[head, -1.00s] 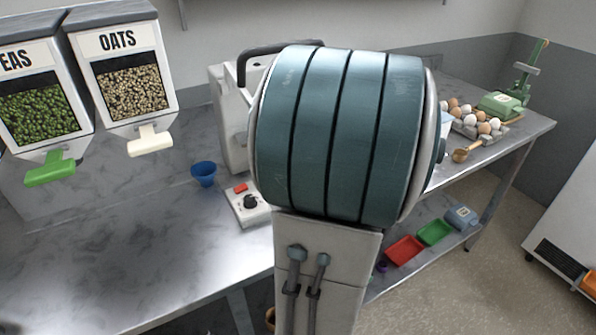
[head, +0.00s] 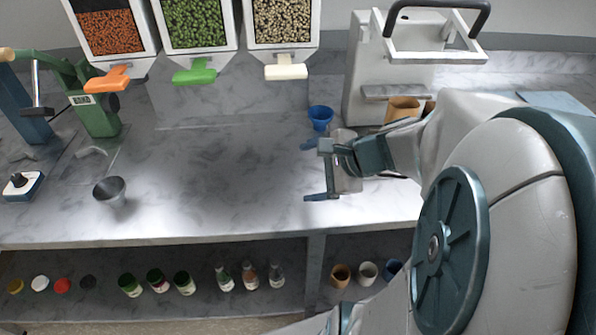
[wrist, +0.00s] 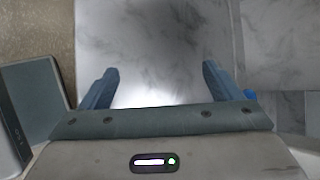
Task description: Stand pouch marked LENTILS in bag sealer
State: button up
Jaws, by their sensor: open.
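A white machine with a dark handle, which looks like the bag sealer (head: 372,75), stands at the back of the counter in the head view. A tan kraft piece (head: 403,108), perhaps a pouch, is at its front, with more tan beside it partly behind my arm. I cannot read any LENTILS marking. My gripper (head: 318,172) is open and empty over the counter, left of and in front of the sealer, apart from the tan piece. In the wrist view, nothing is between the fingers of my gripper (wrist: 158,85).
A blue funnel cup (head: 320,118) stands left of the sealer. Dispensers with an orange spout (head: 108,80), a green spout (head: 195,75) and a cream spout (head: 286,72) hang above the counter. A metal funnel (head: 110,190) is at left. The counter middle (head: 210,170) is clear.

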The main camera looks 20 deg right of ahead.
jog(key=s+a+n+g, duration=0.1)
jog(key=n, duration=0.1)
jog(key=s+a+n+g, duration=0.1)
jog(key=n, duration=0.1)
jog(key=s+a+f+n+g, duration=0.1)
jog(key=a+n, duration=0.1)
jog(key=shift+s+n+h, duration=0.4)
jog(key=shift+s+d+r+n+g+h, duration=0.25)
jog(key=shift+s+n+h, duration=0.5)
jog(key=shift+n, duration=1.15)
jog(key=shift+s+d+f+n+g+h, duration=0.1)
jog(key=shift+s+n+g+h, duration=0.35)
jog(key=shift+n+h, duration=1)
jog(key=shift+s+d+r+n+g+h, duration=0.15)
jog(key=shift+s+n+h, duration=0.4)
jog(key=shift+n, duration=1.8)
jog(key=shift+s, duration=0.15)
jog(key=p+v, duration=0.2)
jog(key=shift+r+p, duration=0.3)
jog(key=shift+r, duration=0.1)
jog(key=shift+d, duration=0.15)
